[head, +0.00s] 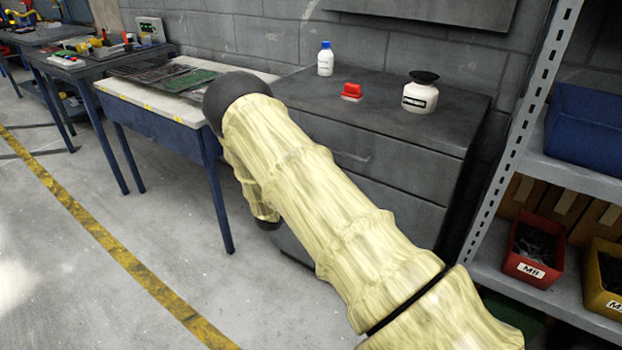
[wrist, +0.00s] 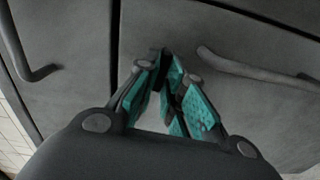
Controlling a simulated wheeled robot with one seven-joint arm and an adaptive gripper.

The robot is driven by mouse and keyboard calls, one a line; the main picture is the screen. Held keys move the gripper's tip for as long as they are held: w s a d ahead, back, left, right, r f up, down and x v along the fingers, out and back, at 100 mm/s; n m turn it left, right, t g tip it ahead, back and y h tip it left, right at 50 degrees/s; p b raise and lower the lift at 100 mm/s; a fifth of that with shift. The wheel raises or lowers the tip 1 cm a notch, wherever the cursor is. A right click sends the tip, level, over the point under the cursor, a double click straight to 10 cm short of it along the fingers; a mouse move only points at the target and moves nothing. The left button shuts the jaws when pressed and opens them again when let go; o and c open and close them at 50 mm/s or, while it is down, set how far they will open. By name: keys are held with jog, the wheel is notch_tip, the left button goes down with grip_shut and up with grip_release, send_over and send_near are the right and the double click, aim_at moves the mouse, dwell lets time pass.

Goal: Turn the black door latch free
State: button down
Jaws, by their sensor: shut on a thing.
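My gripper (wrist: 170,85) shows in the wrist view with its teal-padded fingers closed together against the grey cabinet front (wrist: 240,110). A small dark piece, the black door latch (wrist: 160,77), shows between the fingertips, close to the dark vertical gap between two panels. Most of the latch is hidden by the fingers, so its angle cannot be told. In the head view my arm hides the gripper and the latch. The grey cabinet (head: 425,150) stands against the wall there.
Bar handles stand out right (wrist: 250,70) and left (wrist: 28,65) of the fingers. On the cabinet top are a white bottle (head: 325,60), a red object (head: 351,91) and a white jar (head: 419,98). A workbench (head: 165,108) stands left, a shelf rack (head: 525,130) right.

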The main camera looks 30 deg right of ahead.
jog(key=shift+s+f, duration=0.1)
dwell(0.3)
jog(key=c, duration=1.5)
grip_release()
jog(key=shift+a, duration=0.15)
jog(key=v, duration=1.1)
jog(key=shift+s+a, duration=0.15)
jog(key=shift+a, duration=0.2)
